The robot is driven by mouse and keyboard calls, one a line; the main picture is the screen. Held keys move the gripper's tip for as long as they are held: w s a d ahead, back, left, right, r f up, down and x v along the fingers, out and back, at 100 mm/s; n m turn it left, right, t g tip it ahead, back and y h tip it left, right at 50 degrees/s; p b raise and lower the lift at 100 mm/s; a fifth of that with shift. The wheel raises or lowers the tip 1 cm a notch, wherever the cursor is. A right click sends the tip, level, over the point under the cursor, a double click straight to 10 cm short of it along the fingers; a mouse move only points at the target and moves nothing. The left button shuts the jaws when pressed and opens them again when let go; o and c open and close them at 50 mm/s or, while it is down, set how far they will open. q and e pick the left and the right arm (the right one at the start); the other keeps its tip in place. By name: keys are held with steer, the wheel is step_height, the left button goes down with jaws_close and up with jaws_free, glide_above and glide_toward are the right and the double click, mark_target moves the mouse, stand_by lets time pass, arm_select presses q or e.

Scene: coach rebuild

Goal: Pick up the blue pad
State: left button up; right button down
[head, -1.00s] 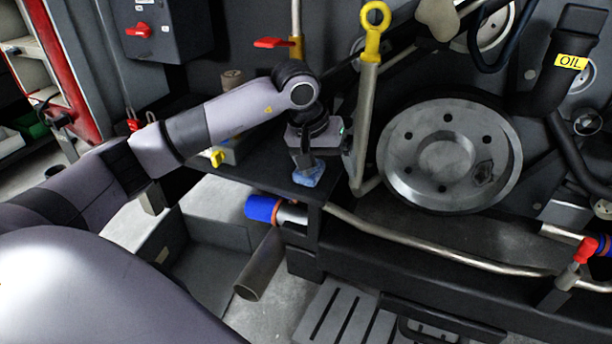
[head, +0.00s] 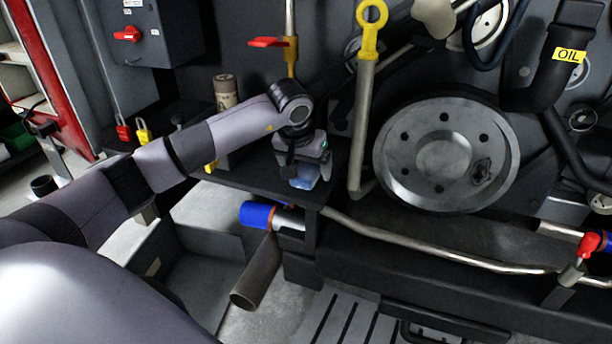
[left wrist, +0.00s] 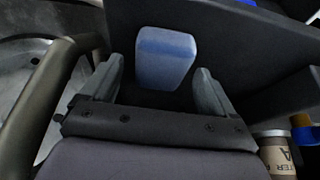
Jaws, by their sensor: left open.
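The blue pad (head: 305,178) lies on the dark shelf (head: 250,180), near its front corner. In the left wrist view the pad (left wrist: 165,57) is a rounded light-blue block just beyond and between the two fingers. My left gripper (head: 303,172) is directly over the pad in the head view and hides part of it. In the left wrist view the left gripper (left wrist: 160,85) is open, with a grey finger on each side and a dark gap before the pad. I cannot tell whether the fingers touch the pad. My right gripper is not in view.
A brown labelled cylinder (head: 226,92) stands at the back of the shelf. A pipe with a yellow ring (head: 366,110) rises close right of my gripper, beside a large metal flywheel (head: 445,155). A blue-capped pipe (head: 262,215) sits below the shelf.

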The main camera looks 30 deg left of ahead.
mark_target(308, 165)
arm_select(q)
steer(key=c, duration=1.1)
steer(key=shift+r, duration=0.1)
steer(key=shift+c, duration=0.2)
steer(key=shift+r, duration=0.3)
steer(key=r, duration=0.3)
steer(key=shift+s+p, duration=0.2)
steer(key=shift+p, duration=0.1)
steer(key=s+d, duration=0.4)
steer(key=s, duration=1.3)
steer(key=shift+d, duration=0.1)
steer(key=shift+o, duration=0.5)
steer(key=shift+d, duration=0.1)
